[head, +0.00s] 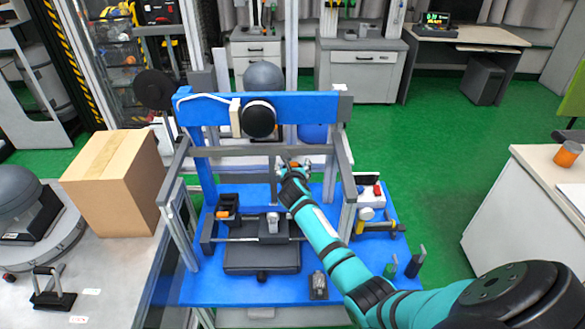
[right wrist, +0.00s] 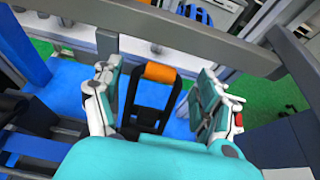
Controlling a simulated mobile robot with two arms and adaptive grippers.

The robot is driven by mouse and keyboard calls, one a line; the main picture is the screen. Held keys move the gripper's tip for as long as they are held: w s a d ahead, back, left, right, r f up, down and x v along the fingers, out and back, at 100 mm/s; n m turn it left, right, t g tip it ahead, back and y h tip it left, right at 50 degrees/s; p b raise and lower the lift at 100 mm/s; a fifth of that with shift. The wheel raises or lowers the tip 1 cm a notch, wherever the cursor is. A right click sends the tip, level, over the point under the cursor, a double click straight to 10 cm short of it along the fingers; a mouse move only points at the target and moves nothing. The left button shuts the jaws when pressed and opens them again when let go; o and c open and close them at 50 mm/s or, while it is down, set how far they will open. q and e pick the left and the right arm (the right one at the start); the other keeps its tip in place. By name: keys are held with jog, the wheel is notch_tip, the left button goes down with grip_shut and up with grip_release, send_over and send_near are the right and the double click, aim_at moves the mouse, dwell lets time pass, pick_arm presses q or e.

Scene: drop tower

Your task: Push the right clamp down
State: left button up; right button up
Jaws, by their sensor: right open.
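My right gripper (head: 292,165) reaches into the grey frame of the blue drop tower (head: 310,105) from the lower right. In the right wrist view its two fingers are spread (right wrist: 157,78), with nothing held. Between and beyond them stands a black lever clamp with an orange grip bar (right wrist: 158,73). It looks raised, and I see a gap on each side to the fingers. In the head view my gripper and arm appear to hide this right clamp. The left clamp (head: 226,213), with an orange grip, shows at the left of the base. My left gripper is out of view.
A grey crossbar (head: 230,151) runs across the frame close to my gripper. A dark plate (head: 262,258) lies at the front of the blue base. A white-and-red device (head: 368,198) stands to the right. A cardboard box (head: 120,180) stands left.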

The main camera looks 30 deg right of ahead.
jog(key=shift+w+d+f, duration=0.1)
jog(key=shift+w+d, duration=0.05)
jog(key=shift+w, duration=0.1)
